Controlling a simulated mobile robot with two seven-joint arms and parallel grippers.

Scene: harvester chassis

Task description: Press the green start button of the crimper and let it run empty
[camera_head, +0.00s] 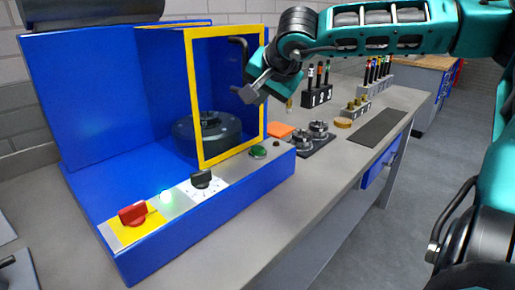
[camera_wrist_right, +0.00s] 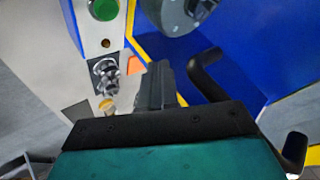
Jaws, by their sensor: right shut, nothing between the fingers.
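The crimper is a blue machine (camera_head: 85,110) on the bench. A yellow-framed door (camera_head: 194,100) stands at its front, with a black round unit (camera_head: 207,135) behind it. The green start button (camera_head: 258,152) sits on the sloped front panel, right of the black dial. It also shows at the top of the right wrist view (camera_wrist_right: 103,9). My right gripper (camera_head: 250,92) is shut and empty, in front of the door's black handle (camera_wrist_right: 205,75). It is above the green button and apart from it. My left gripper is not in view.
Metal parts (camera_head: 318,129), an orange piece (camera_head: 279,130) and a rack of tools (camera_head: 317,95) stand right of the crimper. A dark mat (camera_head: 377,128) lies clear.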

